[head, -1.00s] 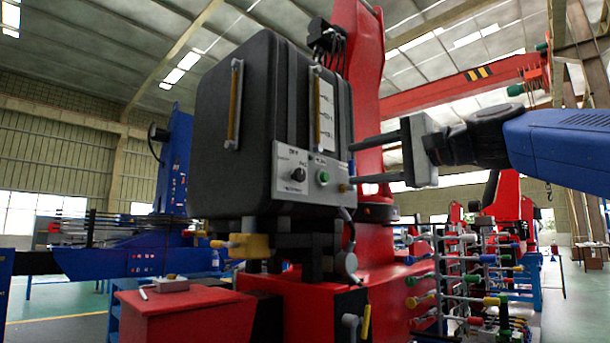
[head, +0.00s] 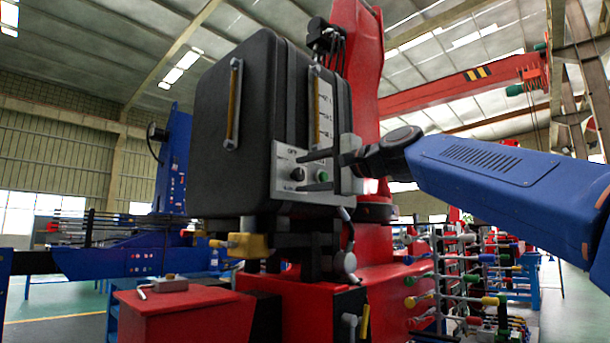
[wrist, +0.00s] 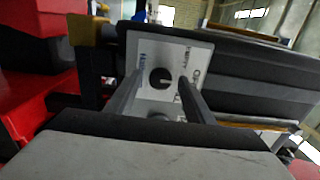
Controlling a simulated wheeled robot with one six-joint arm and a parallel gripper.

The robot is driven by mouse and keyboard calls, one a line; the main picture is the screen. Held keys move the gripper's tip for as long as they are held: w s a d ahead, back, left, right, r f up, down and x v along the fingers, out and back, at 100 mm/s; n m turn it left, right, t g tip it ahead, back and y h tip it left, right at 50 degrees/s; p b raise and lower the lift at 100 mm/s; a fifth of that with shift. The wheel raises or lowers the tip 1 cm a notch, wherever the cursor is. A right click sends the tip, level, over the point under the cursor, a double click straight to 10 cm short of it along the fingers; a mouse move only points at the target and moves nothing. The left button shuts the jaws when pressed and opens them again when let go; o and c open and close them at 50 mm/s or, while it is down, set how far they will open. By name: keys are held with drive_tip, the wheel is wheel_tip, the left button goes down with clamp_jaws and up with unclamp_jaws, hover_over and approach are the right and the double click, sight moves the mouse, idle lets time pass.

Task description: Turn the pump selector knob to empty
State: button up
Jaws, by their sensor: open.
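The pump selector knob (head: 298,174) is a small black round knob on a light grey panel (head: 285,160) at the lower front of a black tank. The wrist view shows the knob (wrist: 160,78) between my two fingers, with printed labels around it; the lettering is too blurred to read surely. My gripper (head: 300,173) is open in front of the panel, its fingers (wrist: 158,92) pointing at it, one on each side of the knob. I cannot tell whether the fingertips touch the knob or panel. A green button (head: 322,176) sits right of the knob.
The black tank (head: 235,130) has upright sight gauges and stands on a red base. A yellow valve fitting (head: 248,245) is below it. A red box (head: 180,310) is at lower left. A rack of coloured levers (head: 465,285) stands at right.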

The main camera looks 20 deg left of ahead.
drive_tip(key=shift+w+a, duration=0.15)
drive_tip(key=shift+a, duration=0.2)
drive_tip(key=c, duration=1)
drive_tip(key=shift+c, duration=0.2)
drive_tip(key=shift+n, duration=0.3)
drive_tip(key=n, duration=0.3)
drive_tip(key=shift+n, duration=0.3)
drive_tip(key=n, duration=0.4)
drive_tip(key=shift+n, duration=0.3)
